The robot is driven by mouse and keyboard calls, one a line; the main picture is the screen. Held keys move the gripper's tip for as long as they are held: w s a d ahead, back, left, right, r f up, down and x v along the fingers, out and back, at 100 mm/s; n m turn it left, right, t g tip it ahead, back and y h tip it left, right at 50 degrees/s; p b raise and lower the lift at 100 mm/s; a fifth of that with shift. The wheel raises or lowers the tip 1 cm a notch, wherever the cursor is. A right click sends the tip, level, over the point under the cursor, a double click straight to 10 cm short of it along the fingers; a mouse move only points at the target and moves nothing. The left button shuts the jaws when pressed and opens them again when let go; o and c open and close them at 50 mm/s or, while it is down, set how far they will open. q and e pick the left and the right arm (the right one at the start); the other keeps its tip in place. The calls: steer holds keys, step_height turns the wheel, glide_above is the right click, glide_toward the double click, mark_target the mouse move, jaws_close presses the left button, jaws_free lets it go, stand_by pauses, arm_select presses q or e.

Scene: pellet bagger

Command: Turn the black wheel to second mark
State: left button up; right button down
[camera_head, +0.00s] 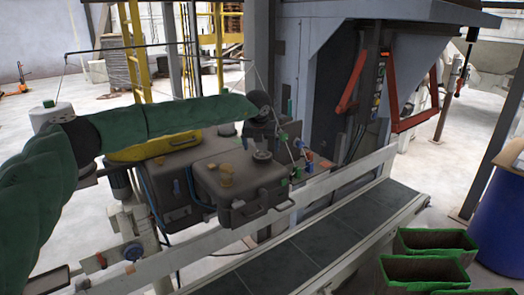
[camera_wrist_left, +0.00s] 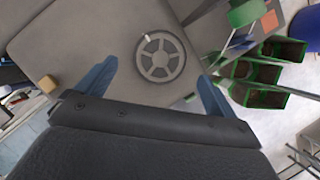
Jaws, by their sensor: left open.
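The wheel (camera_wrist_left: 160,57) is a dark grey spoked disc lying on top of the grey machine housing (camera_head: 240,187). A small pale mark shows at its upper-left rim in the left wrist view. In the head view the wheel (camera_head: 262,156) shows small, just below my left gripper (camera_head: 264,132). In the left wrist view my left gripper (camera_wrist_left: 157,82) is open, its two blue fingers apart and empty. The wheel lies between and beyond the fingertips, and no contact shows. Other marks cannot be made out. My right gripper is not in view.
A tan knob (camera_head: 226,171) stands on the housing left of the wheel. Small coloured fittings (camera_head: 297,172) line its right side. A conveyor belt (camera_head: 335,235) runs in front, with green-rimmed bins (camera_head: 428,267) and a blue barrel (camera_head: 500,220) at the right.

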mark_target(262, 155)
arm_select(q)
steer(key=p+x, duration=0.1)
steer(key=x, duration=0.1)
steer(key=shift+w+f+p, duration=0.2)
steer(key=shift+f+p, duration=0.05)
steer(key=shift+p, duration=0.1)
steer(key=shift+p+x, duration=0.35)
steer(key=shift+x, duration=0.6)
steer(key=shift+s, duration=0.1)
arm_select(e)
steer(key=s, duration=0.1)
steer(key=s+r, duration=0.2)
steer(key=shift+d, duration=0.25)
